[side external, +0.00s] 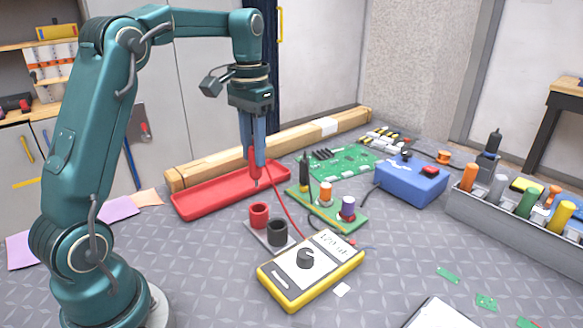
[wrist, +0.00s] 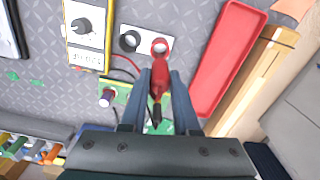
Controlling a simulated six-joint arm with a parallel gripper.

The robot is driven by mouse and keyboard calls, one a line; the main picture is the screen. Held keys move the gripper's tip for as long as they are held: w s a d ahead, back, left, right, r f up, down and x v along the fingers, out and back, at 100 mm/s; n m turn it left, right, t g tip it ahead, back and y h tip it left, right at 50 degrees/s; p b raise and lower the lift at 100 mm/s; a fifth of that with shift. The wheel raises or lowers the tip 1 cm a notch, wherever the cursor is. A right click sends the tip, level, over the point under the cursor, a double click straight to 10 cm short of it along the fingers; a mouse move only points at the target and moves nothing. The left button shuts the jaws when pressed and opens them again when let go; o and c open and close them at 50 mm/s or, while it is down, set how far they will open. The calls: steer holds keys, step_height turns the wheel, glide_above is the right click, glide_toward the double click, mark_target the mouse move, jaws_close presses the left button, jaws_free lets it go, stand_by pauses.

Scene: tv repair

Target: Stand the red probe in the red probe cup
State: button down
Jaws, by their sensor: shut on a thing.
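The red probe (side external: 255,166) is held between the fingers of my gripper (side external: 257,158), roughly upright, its thin tip pointing down above the tabletop. In the wrist view the probe (wrist: 159,76) lies between both fingers of my gripper (wrist: 161,78), with a dark end toward the palm. The red probe cup (side external: 259,215) stands on a grey plate, lower and in front of the probe in the side view. The cup's ring (wrist: 160,46) shows just beyond the probe in the wrist view. The probe and cup look apart. The black cup (side external: 277,232) stands beside the red one.
A red tray (side external: 197,207) lies by a long wooden beam (side external: 195,176). A yellow multimeter (side external: 310,259) is near the cups, with a red cable running toward the probe. A green board (side external: 336,216) with an upright black probe (side external: 304,172) and a blue box (side external: 409,184) are to the right.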

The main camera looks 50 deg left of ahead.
mark_target(256, 177)
steer(key=shift+f, duration=2.3)
steer(key=shift+f, duration=0.15)
steer(key=shift+f, duration=2.05)
steer(key=c, duration=0.6)
jaws_free()
steer(key=shift+r, duration=0.1)
